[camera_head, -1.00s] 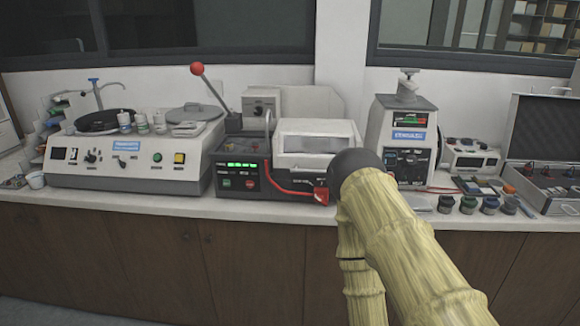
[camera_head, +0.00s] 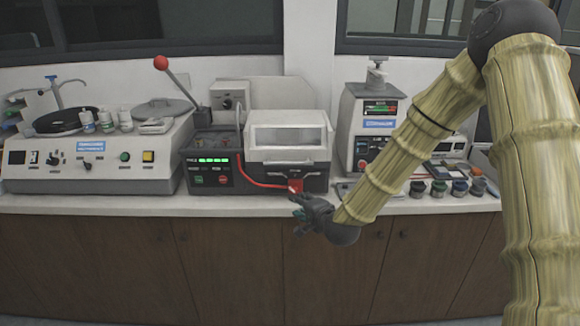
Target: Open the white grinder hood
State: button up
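The white grinder hood (camera_head: 289,153) sits on the dark-based machine near the middle of the counter. It has a clear window in its upper part and looks shut. My gripper (camera_head: 298,207) is below the hood, by the counter's front edge, pointing left. It is small and dark in this view, and its fingers overlap too much to tell whether they are open. It appears apart from the hood. A red part (camera_head: 295,185) at the machine's front corner is just above my gripper.
A red-knobbed lever (camera_head: 161,63) rises left of the hood. A red cable (camera_head: 262,184) runs along the machine's front. A grey polisher (camera_head: 98,160) stands left.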

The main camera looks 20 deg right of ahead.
jog(key=m+t, duration=0.2)
send_near(289, 164)
jog(key=v, duration=0.2)
jog(key=p+x, duration=0.2)
jog(key=x, duration=0.9)
jog(key=shift+w+f+p, duration=0.1)
jog(key=shift+w+p, duration=0.1)
jog(key=shift+p, duration=0.15)
grip_shut()
